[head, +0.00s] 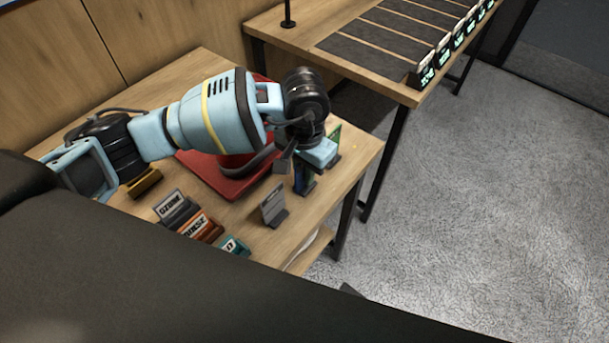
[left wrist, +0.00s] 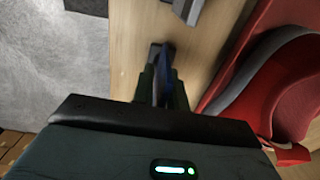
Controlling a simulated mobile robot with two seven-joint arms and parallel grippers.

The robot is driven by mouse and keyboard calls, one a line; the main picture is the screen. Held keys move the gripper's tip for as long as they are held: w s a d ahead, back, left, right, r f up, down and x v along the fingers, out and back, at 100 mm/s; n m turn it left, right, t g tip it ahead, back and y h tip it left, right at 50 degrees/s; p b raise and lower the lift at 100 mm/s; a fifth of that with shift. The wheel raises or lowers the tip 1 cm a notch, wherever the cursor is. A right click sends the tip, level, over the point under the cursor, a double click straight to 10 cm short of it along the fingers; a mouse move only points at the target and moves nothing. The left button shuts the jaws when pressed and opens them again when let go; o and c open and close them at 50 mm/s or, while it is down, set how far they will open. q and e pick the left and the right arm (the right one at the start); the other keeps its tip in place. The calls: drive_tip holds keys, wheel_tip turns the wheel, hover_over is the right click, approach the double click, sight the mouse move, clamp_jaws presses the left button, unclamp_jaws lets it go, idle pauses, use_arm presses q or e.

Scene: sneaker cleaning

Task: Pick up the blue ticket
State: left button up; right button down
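The blue ticket (head: 303,180) stands upright near the right edge of the wooden table, in front of a green ticket (head: 334,134). My left gripper (head: 302,165) points down right over the blue ticket and hides its upper part. In the left wrist view, the blue ticket (left wrist: 166,66) shows edge-on between my dark finger shapes (left wrist: 163,92). The fingers are around or very close to it; I cannot tell whether they press on it. The ticket's foot is still at table level. My right gripper is not in view.
A grey ticket (head: 273,205) stands just left of the blue one. Grey, orange and teal tickets (head: 200,225) stand at the front. A red stand (head: 205,172) lies under my left arm. A second table (head: 350,62) with dark strips is behind. Floor is clear right.

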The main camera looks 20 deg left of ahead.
use_arm(q)
drive_tip(key=shift+c, duration=1.2)
clamp_jaws()
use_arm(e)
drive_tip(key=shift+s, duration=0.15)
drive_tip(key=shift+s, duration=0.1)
use_arm(q)
drive_tip(key=shift+r, duration=0.2)
